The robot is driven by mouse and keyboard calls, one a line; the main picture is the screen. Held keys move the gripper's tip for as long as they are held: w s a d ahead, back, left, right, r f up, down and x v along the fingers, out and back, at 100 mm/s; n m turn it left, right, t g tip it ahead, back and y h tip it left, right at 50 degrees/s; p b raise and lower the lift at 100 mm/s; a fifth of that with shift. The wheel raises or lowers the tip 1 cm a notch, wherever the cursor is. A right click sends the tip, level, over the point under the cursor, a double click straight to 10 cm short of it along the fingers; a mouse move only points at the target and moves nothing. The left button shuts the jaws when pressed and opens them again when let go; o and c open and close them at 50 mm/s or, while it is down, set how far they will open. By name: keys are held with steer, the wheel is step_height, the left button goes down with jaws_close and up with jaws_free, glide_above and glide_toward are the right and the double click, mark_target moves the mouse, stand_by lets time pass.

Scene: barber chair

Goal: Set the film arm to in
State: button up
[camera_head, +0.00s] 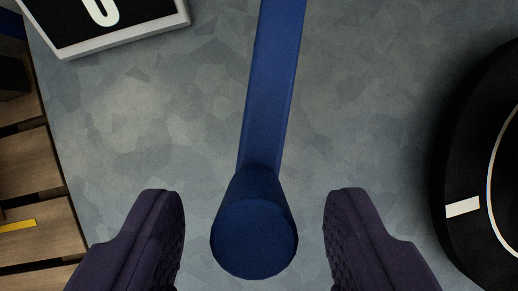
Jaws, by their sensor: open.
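A blue arm (272,90), which looks like the film arm, runs from the top of the view down to the middle. It ends in a round blue knob (254,238) at the lower centre. My gripper (255,215) is open, with one dark finger on each side of the knob. Clear gaps show between the knob and both fingers, so neither touches it. The arm's far end is cut off by the top edge, and I see no marking for its position.
A black dial with a white mark (462,207) stands at the right edge. A framed black panel with a white character (130,20) is at the top left. Wooden slats (40,200) lie along the left edge. The grey mottled surface (370,90) between is clear.

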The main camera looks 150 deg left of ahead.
steer(key=b+x, duration=0.1)
steer(key=x, duration=0.2)
steer(key=shift+f, duration=0.15)
jaws_close()
